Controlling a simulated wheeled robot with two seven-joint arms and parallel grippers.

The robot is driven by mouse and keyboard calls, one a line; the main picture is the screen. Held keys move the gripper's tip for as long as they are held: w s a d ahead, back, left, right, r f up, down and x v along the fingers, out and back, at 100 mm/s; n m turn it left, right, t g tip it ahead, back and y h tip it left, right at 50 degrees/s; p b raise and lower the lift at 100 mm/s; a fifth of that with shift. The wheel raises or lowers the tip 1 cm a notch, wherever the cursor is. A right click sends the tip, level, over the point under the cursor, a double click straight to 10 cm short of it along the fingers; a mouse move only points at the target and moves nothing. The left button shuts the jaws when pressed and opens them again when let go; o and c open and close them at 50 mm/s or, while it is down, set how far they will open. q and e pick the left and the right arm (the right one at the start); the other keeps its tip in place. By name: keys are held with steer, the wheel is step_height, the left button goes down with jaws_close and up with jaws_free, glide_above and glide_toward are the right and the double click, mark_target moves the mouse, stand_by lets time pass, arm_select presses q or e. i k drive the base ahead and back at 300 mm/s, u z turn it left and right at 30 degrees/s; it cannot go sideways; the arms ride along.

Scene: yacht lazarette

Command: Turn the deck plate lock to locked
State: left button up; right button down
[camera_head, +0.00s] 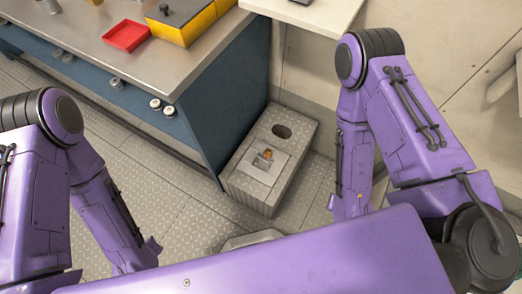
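A low grey box with a tread-patterned top (243,186) stands on the floor at the middle right, against the blue cabinet. A lighter square plate (281,161) is set in its top. On this plate is a small brass-orange piece (265,154) with a pale flat piece beside it, which looks like the lock. Its exact turn is too small to tell. My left forearm hangs at the lower left and my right forearm hangs right of the box. Both grippers are out of sight, with the forearm ends cut off by my purple body. Neither arm touches the box.
A dark oval opening (282,131) is in the box's top, behind the plate. The blue cabinet (215,105) with a metal worktop carries a red tray (126,36) and a yellow case (190,22). A pale shelf (318,12) overhangs behind. Tread-plate floor (185,215) is open left of the box.

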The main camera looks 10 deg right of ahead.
mark_target(269, 152)
steer(key=u, duration=1.2)
steer(key=i, duration=0.35)
steer(key=z, duration=2.6)
